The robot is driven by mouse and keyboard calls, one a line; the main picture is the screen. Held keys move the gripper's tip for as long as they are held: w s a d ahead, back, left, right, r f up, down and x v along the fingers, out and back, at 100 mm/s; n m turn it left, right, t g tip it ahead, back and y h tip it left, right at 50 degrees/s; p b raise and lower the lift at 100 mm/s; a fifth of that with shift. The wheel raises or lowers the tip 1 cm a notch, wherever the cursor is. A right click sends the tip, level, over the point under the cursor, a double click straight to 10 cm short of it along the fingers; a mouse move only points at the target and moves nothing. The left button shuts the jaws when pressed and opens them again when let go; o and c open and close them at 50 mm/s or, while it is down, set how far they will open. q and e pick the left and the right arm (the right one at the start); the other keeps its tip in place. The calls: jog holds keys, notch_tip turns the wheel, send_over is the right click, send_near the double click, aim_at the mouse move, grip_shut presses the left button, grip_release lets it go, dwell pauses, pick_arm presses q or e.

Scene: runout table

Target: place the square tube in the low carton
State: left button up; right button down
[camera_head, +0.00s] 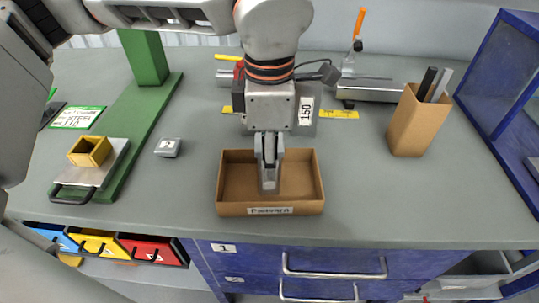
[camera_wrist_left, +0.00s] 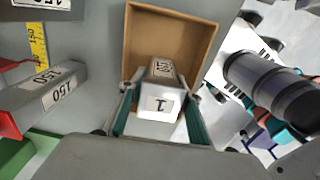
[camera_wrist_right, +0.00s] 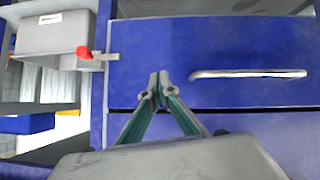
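The low carton (camera_head: 228,207) is an open brown box with a label on its front wall, on the grey table. It also shows in the left wrist view (camera_wrist_left: 205,22). My left gripper (camera_head: 268,160) points down into it. In the left wrist view its two teal-padded fingers lie on either side of a grey square tube (camera_wrist_left: 162,80) with white labels, and appear shut on it. The tube (camera_head: 269,184) stands roughly upright inside the carton walls; I cannot tell if it touches the floor. My right gripper (camera_wrist_right: 159,88) is shut and empty, in front of blue drawers.
A grey block (camera_head: 306,112) labelled 150 and a yellow ruler (camera_head: 340,114) lie behind the carton. A tall brown holder (camera_head: 420,120) stands to the right. A small grey block (camera_head: 168,147) and a green stand (camera_head: 135,125) are left. Table beside the carton is clear.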

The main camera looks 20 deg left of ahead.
pick_arm(q)
jog(key=shift+o, duration=1)
jog(key=shift+r, duration=0.15)
notch_tip(320, 180, up, 11)
jog(key=shift+r+p, duration=0.1)
jog(key=shift+p, duration=0.75)
jog(key=shift+r, duration=0.45)
jog(key=shift+s, duration=0.1)
